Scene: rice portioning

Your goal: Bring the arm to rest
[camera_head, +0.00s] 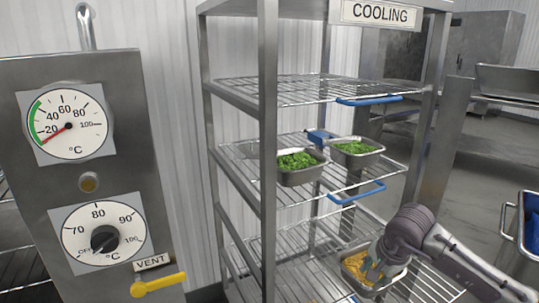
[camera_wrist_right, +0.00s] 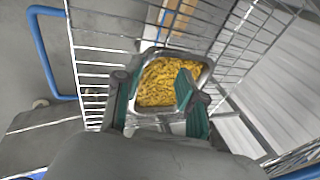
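My right arm comes in from the right in the head view, with its gripper (camera_head: 371,269) over a metal tray of yellow food (camera_head: 353,262) on a lower rack shelf. In the right wrist view my gripper (camera_wrist_right: 157,78) has its teal fingers spread wide. The same tray (camera_wrist_right: 207,73) shows between and beyond them. One finger is by the tray's left side and the other overlaps its right part; I cannot tell whether either touches it. My left gripper is not in view.
The cooling rack (camera_head: 268,150) has wire shelves and metal posts close to my right arm. Two metal trays of green food, the left one (camera_head: 302,178) and the right one (camera_head: 356,160), stand on the shelf above. A control panel (camera_head: 130,190) with dials stands at the left.

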